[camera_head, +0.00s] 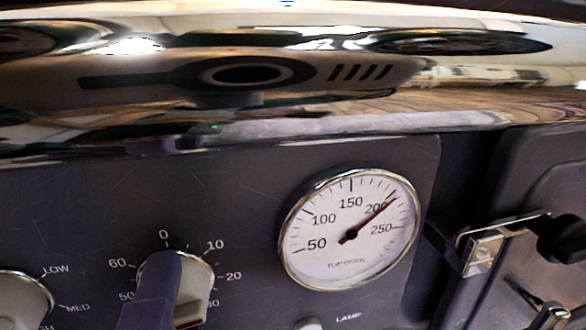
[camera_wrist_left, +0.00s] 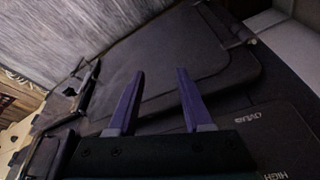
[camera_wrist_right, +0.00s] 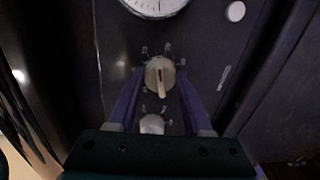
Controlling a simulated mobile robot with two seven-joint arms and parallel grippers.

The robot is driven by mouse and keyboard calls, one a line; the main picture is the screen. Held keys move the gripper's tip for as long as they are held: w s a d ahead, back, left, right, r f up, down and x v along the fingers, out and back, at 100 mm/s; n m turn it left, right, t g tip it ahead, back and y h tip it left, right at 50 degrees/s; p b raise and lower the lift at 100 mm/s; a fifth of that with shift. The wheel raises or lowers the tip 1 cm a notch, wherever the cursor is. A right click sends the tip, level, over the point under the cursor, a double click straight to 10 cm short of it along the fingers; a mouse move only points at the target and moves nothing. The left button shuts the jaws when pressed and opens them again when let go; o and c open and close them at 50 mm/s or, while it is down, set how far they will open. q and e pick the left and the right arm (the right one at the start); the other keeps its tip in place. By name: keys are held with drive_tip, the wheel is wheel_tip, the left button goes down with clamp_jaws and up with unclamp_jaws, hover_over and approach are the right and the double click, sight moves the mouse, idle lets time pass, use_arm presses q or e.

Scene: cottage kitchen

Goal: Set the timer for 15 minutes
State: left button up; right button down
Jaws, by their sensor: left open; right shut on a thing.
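The timer knob (camera_head: 194,285) is a cream dial with a chrome rim on the dark stove panel. Numbers around it read 0, 10, 20, 30, 50 and 60. A red mark shows low on its grip. My right gripper (camera_head: 168,262) is at the knob, and its purple finger hides the knob's left part. In the right wrist view the knob (camera_wrist_right: 155,66) sits between the two fingers of my right gripper (camera_wrist_right: 160,76), which is shut on it. The exact setting is hard to read. My left gripper (camera_wrist_left: 158,72) is open and empty in the left wrist view.
A round temperature gauge (camera_head: 335,250) is right of the knob. A LOW/MED knob (camera_head: 20,300) is at left, and a small white lamp button (camera_head: 309,324) is below the gauge. A chrome rail (camera_head: 290,125) runs above the panel. A door latch (camera_head: 482,250) juts out at right.

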idle(0.4)
drive_tip(key=shift+c, duration=1.6)
unclamp_jaws()
drive_tip(key=p+v, duration=0.1)
drive_tip(key=v, duration=0.9)
